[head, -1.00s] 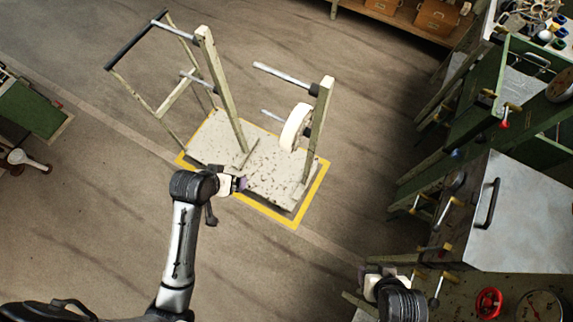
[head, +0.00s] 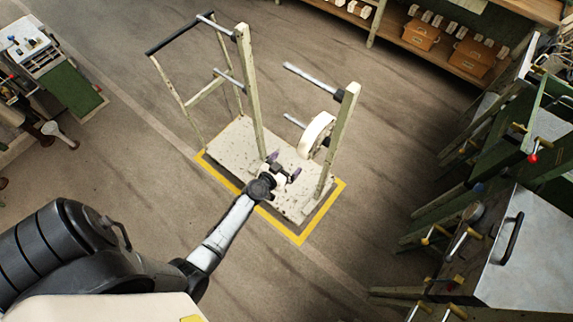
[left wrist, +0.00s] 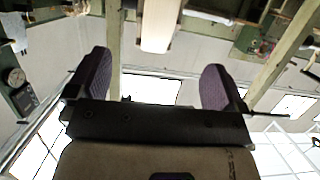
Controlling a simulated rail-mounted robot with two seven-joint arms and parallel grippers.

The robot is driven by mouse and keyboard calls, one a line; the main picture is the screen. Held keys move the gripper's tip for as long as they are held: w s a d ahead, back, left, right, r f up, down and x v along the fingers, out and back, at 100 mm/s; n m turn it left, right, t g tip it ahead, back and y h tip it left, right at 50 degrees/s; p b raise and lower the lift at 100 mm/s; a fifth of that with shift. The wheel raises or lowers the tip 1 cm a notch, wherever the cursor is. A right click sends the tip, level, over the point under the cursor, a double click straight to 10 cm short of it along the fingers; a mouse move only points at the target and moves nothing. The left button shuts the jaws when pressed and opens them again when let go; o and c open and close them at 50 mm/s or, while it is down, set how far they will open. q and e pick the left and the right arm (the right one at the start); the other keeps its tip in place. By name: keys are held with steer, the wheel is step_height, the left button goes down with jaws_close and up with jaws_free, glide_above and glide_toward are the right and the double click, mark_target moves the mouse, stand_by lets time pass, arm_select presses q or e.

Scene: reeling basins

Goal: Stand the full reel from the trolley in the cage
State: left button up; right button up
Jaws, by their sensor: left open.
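The full reel (head: 318,135), a pale cream disc, hangs on a peg of the right post of the trolley (head: 225,148). In the left wrist view a pale, edge-on shape that looks like the reel (left wrist: 160,25) is at top centre, beyond the fingers. My left gripper (head: 284,166) is open and empty, below and left of the reel in the head view, over the trolley's platform and apart from the reel. Its purple fingers stand wide apart in the left wrist view (left wrist: 156,84). My right gripper is out of view. I cannot make out the cage for certain.
The trolley has two posts with metal pegs (head: 312,78) and a handle (head: 180,35); it stands within a yellow floor outline (head: 297,238). Green frames and a metal-lidded basin (head: 535,250) fill the right. A shelf with wooden boxes (head: 420,35) is behind.

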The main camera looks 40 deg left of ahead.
mark_target(302, 150)
arm_select(q)
steer(key=b+x, duration=0.3)
steer(key=x, duration=0.6)
steer(key=shift+f, duration=0.1)
steer(key=shift+b+x, duration=0.95)
steer(key=shift+x, duration=0.6)
steer(key=shift+c, duration=0.2)
steer(key=c, duration=1)
